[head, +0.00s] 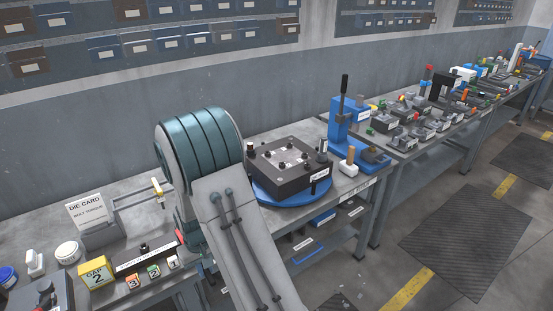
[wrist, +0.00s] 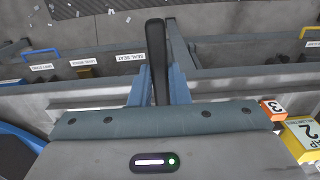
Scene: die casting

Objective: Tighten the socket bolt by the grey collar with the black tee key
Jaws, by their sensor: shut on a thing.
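In the wrist view, my gripper (wrist: 159,90) has its two blue fingers closed on a black bar-like handle (wrist: 156,50), which looks like the tee key. The rest of the key is hidden by the gripper body. In the head view, my gripper and the key are hidden behind my arm. A dark square die block (head: 290,178) with several black bolt-like posts on top sits on a blue round turntable (head: 267,195), right of my arm. I cannot pick out the grey collar or its socket bolt in either view.
A yellow GAP 2 block (head: 97,273) and small numbered blocks (head: 153,271) stand at the front left of the bench; the GAP block also shows in the wrist view (wrist: 304,140). A die card (head: 88,212) stands behind. A blue press (head: 345,125) stands right of the die.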

